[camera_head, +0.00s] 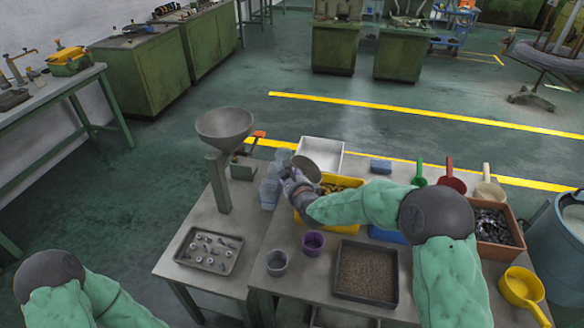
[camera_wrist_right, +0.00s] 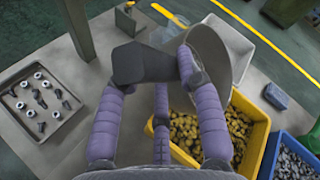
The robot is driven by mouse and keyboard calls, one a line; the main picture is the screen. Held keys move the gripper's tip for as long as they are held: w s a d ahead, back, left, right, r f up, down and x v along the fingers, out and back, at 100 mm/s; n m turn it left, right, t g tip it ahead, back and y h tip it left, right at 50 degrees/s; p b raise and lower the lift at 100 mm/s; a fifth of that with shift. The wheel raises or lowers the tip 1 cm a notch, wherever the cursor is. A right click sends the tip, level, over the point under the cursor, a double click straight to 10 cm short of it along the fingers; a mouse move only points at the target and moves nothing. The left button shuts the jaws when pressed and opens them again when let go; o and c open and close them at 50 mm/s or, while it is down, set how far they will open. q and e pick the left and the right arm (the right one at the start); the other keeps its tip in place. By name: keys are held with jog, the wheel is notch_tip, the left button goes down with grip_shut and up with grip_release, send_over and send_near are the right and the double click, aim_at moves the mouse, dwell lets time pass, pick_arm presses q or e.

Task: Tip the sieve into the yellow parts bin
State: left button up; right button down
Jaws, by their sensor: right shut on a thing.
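The grey sieve (camera_head: 308,166) is held above the far left part of the yellow parts bin (camera_head: 352,181). In the right wrist view, the sieve's round bowl (camera_wrist_right: 215,52) looks tilted, and no parts show in it. My right gripper (camera_wrist_right: 150,72) is shut on its dark handle (camera_wrist_right: 135,66). The yellow bin (camera_wrist_right: 257,138) holds many brass-coloured parts (camera_wrist_right: 205,135); my right arm hides some of it in the head view. My left arm shows at the bottom left, with its gripper out of view.
A grey funnel on a stand (camera_head: 224,124) and a tray of bolts (camera_head: 208,252) are to the left. A white tray (camera_head: 320,150) lies behind. Grey and purple cups (camera_head: 313,242) and a pellet tray (camera_head: 366,272) stand in front. A blue bin (camera_wrist_right: 290,158) adjoins the yellow one.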

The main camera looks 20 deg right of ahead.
jog(key=a+n+g+h+p, duration=0.1)
jog(key=p, duration=0.3)
jog(key=w+a+f+n+g+h+p, duration=0.1)
jog(key=n+p, duration=0.1)
jog(key=p, duration=0.2)
jog(key=shift+f+p, duration=0.3)
jog(key=shift+s+d+f, duration=0.1)
